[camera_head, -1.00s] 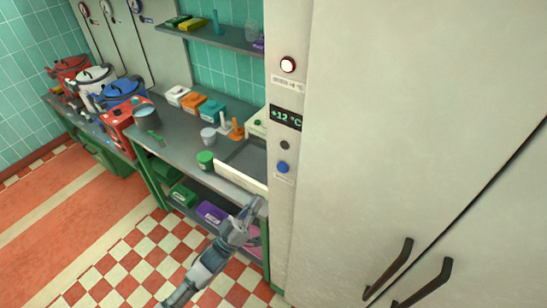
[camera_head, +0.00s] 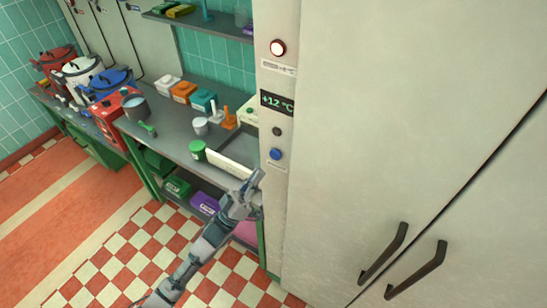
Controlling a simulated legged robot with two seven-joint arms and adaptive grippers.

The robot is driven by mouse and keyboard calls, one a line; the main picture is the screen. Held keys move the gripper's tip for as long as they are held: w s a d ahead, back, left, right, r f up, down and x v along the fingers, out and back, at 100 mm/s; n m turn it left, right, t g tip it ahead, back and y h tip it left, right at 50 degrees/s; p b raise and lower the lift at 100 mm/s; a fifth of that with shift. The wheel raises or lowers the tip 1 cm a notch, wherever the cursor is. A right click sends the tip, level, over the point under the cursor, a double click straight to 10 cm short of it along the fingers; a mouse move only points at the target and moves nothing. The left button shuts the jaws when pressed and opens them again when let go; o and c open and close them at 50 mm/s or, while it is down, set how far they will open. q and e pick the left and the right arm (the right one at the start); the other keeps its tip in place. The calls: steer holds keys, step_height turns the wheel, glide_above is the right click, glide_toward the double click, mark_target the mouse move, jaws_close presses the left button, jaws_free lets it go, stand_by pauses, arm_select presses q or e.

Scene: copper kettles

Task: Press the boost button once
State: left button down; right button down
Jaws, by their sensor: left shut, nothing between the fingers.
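The tall pale cabinet has a narrow control strip (camera_head: 279,205) on its left edge. A blue round button (camera_head: 275,154) sits low on the strip, with a small label under it. A small dark button (camera_head: 277,131) is above it, then a display (camera_head: 277,103) reading +12 °C, then a lit white button with a red rim (camera_head: 278,48) at the top. The labels are too small to read. My left gripper (camera_head: 256,178) is shut and empty, just below and left of the blue button in the picture. I cannot tell whether it touches the strip. My right gripper is not in view.
A grey worktable (camera_head: 176,132) stands left of the cabinet, holding a white-fronted tray (camera_head: 228,163), a green jar (camera_head: 197,150) and small boxes. Pots (camera_head: 109,82) stand farther left. Two dark door handles (camera_head: 384,254) project at lower right. The checkered floor is clear.

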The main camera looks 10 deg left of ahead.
mark_target(275, 153)
arm_select(q)
steer(key=shift+w+d+b, duration=0.15)
steer(key=shift+w+d, duration=0.15)
steer(key=shift+w, duration=0.4)
steer(key=shift+w+d+b, duration=0.1)
steer(key=shift+w+d, duration=0.2)
steer(key=shift+w, duration=0.45)
steer(key=shift+w+d+b, duration=0.15)
steer(key=shift+w+d, duration=0.15)
steer(key=shift+w, duration=0.4)
steer(key=shift+w+d+r, duration=0.1)
steer(key=shift+w, duration=0.25)
steer(key=shift+w+d, duration=0.15)
steer(key=shift+w, duration=0.25)
stand_by(0.4)
steer(key=shift+s, duration=0.1)
steer(key=shift+s+a, duration=0.25)
steer(key=shift+s, duration=0.5)
steer(key=shift+p, duration=0.3)
